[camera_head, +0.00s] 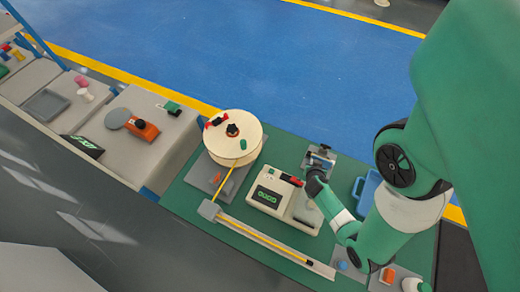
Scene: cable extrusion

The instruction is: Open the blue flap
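My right arm comes in from the right, and its dark wrist ends near the cream machine (268,196) with the green display. My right gripper (320,160) is small and grey at the end of that wrist, beside the machine's far right side. Its fingers are too small to tell open from shut. A bluish patch shows at the gripper, but I cannot tell whether it is the blue flap or touches the fingers. My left gripper is not in view.
A cream cable reel (233,138) stands left of the machine. A yellow cable runs from it to a grey block (208,210) and a long rail (270,245) along the near side. A blue tray (366,190) lies right of the wrist. Bare green tabletop (185,200) shows at left.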

